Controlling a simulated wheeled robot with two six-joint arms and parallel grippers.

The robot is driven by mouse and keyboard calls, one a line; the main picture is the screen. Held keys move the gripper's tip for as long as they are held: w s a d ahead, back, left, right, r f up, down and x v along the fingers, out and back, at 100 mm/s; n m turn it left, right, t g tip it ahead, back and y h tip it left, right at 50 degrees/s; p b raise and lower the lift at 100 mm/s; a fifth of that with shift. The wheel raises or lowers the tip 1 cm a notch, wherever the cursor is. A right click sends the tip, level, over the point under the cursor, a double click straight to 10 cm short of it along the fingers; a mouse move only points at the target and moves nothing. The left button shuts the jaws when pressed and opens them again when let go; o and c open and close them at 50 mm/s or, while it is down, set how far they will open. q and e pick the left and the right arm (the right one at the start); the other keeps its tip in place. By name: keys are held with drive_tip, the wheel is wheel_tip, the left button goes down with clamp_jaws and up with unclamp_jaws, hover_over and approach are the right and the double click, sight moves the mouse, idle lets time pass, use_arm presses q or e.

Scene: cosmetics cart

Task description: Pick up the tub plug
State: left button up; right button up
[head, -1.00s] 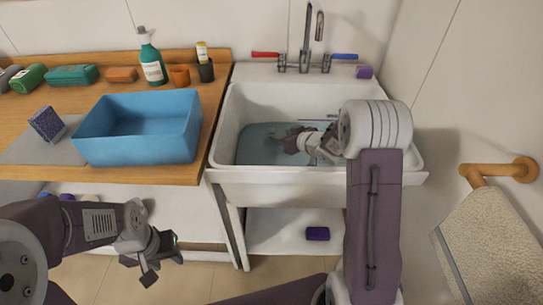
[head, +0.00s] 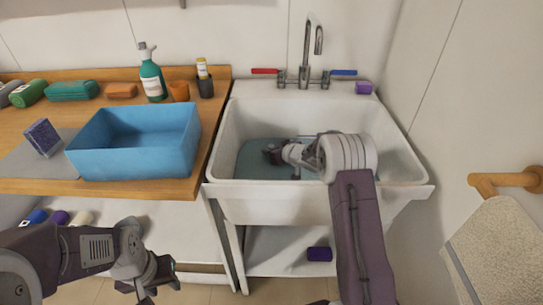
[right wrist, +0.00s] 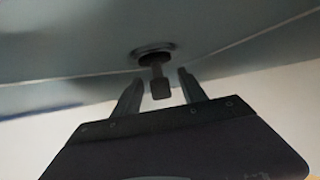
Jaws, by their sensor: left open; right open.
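The tub plug (right wrist: 159,84) shows in the right wrist view as a dark stem with a blocky end, at a round drain ring (right wrist: 153,49). My right gripper (right wrist: 160,75) is open, with one finger on each side of the stem and visible gaps between. In the head view my right gripper (head: 273,154) is low inside the white sink (head: 228,190), over the blue-grey water; the plug cannot be made out there. My left gripper (head: 156,284) is open and empty, low in front of the counter.
The faucet (head: 306,60) rises behind the sink. A towel (head: 500,255) hangs at the right. A purple item (head: 319,254) lies below the sink.

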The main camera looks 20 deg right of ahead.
drive_tip(key=shift+s+r, duration=0.1)
drive_tip(key=shift+r, duration=0.05)
clamp_jaws()
